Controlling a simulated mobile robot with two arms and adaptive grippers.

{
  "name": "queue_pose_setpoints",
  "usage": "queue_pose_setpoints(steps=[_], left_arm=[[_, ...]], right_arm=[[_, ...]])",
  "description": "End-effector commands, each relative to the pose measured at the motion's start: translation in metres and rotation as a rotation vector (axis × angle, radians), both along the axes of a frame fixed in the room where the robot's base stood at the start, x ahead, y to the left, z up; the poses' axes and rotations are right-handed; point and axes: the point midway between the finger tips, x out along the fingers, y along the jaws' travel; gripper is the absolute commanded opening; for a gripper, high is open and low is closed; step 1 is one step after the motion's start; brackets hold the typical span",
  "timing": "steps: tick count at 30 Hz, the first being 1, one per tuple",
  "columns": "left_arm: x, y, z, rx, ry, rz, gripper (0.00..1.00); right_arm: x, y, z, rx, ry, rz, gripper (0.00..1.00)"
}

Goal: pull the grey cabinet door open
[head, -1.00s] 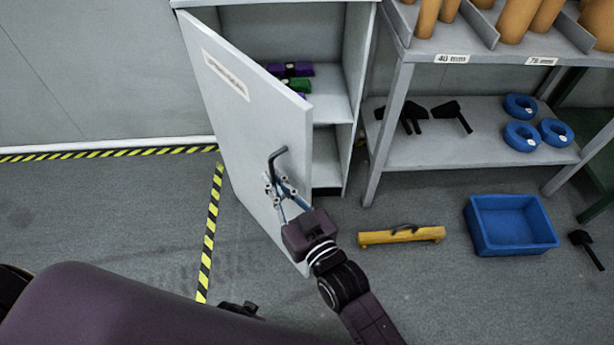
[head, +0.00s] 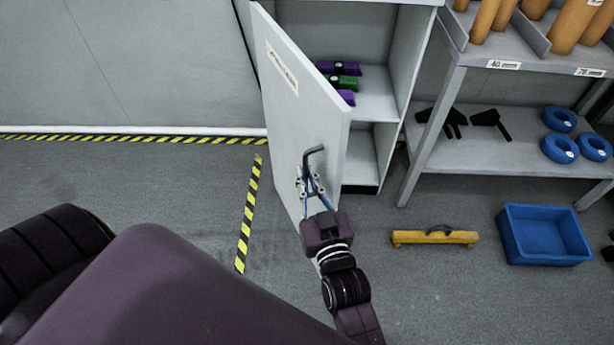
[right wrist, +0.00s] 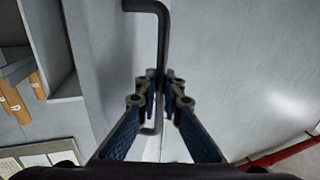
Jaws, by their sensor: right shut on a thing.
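The grey cabinet door (head: 296,120) stands wide open, hinged on the left of the cabinet (head: 403,90). Its dark bent handle (head: 313,154) is near the door's free edge. My right gripper (head: 311,188) is at the handle with its fingers closed around it. In the right wrist view the handle (right wrist: 162,45) runs down between the fingertips of the right gripper (right wrist: 160,92). Inside the cabinet, purple and green items (head: 341,82) lie on a shelf. My left gripper is not in view.
A grey shelf unit (head: 480,152) with blue rings (head: 560,148) and black tools stands to the right. A yellow bar (head: 435,237) and a blue bin (head: 545,235) are on the floor. Yellow-black tape (head: 248,215) marks the floor left of the door.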

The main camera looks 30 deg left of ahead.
Motion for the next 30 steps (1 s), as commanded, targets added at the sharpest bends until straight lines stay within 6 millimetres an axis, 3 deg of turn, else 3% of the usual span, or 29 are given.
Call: queue_pose_setpoints(steps=[3, 14, 30], left_arm=[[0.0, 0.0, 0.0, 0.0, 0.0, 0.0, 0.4], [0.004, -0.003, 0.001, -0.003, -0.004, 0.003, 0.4], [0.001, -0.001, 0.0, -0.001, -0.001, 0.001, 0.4]], right_arm=[[0.001, 0.001, 0.002, 0.003, -0.003, 0.0, 0.14], [-0.004, -0.004, 0.0, 0.0, 0.0, 0.0, 0.14], [-0.073, -0.073, -0.001, 0.0, 0.001, 0.001, 0.14]])
